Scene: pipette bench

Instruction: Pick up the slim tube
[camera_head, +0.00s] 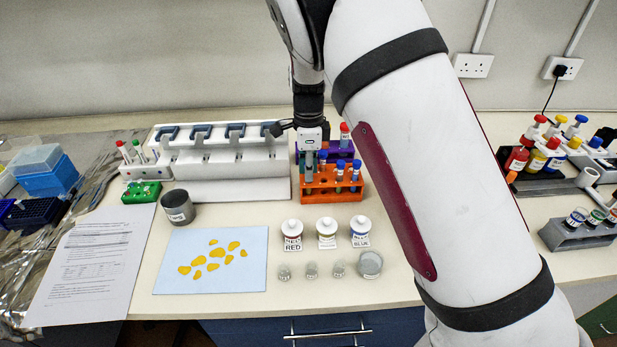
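Several slim tubes (340,171) with blue caps stand upright in the orange rack (331,190) near the middle of the bench. A red-capped tube (345,134) stands at the purple rack (333,152) behind it. More slim tubes (139,151) with red, green and white caps stand in a white rack at the left. My gripper (309,165) points down over the left end of the orange rack. Its fingertips are small and dark among the tubes, so I cannot tell whether they are open or hold a tube. My arm hides the area right of the racks.
A white pipette stand (222,163) is close left of my gripper. In front are three labelled bottles (327,233), small clear dishes (370,264) and a pale blue sheet (172,275) with yellow pieces. A grey cup (178,209) stands left. Bare bench shows around the sheet.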

